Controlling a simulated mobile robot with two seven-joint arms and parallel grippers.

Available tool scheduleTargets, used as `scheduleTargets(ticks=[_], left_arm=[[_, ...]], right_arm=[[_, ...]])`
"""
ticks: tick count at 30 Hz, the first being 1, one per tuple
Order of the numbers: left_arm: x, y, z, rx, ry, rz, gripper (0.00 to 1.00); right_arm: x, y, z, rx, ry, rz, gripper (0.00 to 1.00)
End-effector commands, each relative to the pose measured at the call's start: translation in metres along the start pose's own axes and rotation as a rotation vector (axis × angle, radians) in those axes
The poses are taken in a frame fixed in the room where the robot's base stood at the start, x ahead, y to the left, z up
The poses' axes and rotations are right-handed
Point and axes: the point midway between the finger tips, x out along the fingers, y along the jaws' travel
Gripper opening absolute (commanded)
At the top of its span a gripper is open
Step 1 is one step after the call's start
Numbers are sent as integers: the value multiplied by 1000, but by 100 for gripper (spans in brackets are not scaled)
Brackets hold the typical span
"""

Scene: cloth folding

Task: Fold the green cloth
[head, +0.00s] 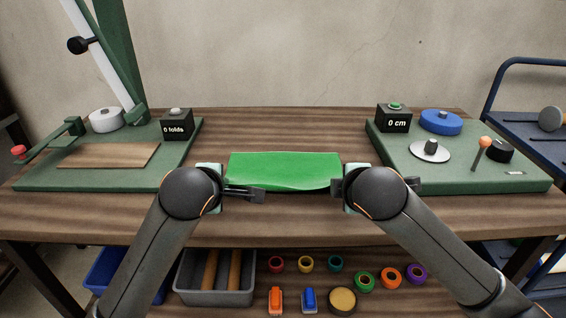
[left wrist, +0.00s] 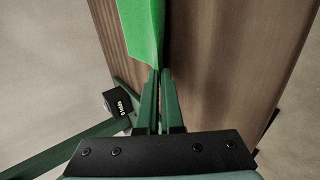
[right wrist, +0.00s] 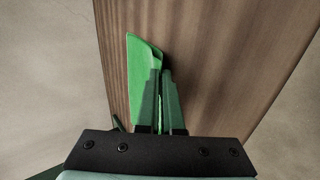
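My left gripper (head: 262,195) is at the cloth's near left edge. In the left wrist view its fingers (left wrist: 159,72) are close together, with a cloth corner (left wrist: 143,30) at their tips; whether it is pinched is unclear. My right gripper (head: 334,186) is at the near right corner. In the right wrist view its fingers (right wrist: 162,72) are close together, with the curled cloth edge (right wrist: 140,70) between them.
A green board at left (head: 90,183) carries a "0 folds" counter (head: 176,128). A green board at right (head: 470,182) carries a "0 cm" box (head: 394,122), discs and a knob. The table (head: 280,125) behind the cloth is clear. Bins and small coloured items sit below.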

Motion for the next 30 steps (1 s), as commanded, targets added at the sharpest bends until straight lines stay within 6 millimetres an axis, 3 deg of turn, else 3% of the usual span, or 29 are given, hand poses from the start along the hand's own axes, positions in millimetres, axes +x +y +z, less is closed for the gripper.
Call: scheduleTargets(ticks=[10,12,24,30], left_arm=[[1,-2,0,1,0,15,0],[1,-2,0,1,0,14,11],[1,-2,0,0,0,13,55],[-14,8,1,-3,-4,16,55]], right_arm=[[1,-1,0,1,2,14,0],[1,-1,0,1,2,14,11],[1,-1,0,1,1,13,55],[-14,9,0,1,2,18,55]])
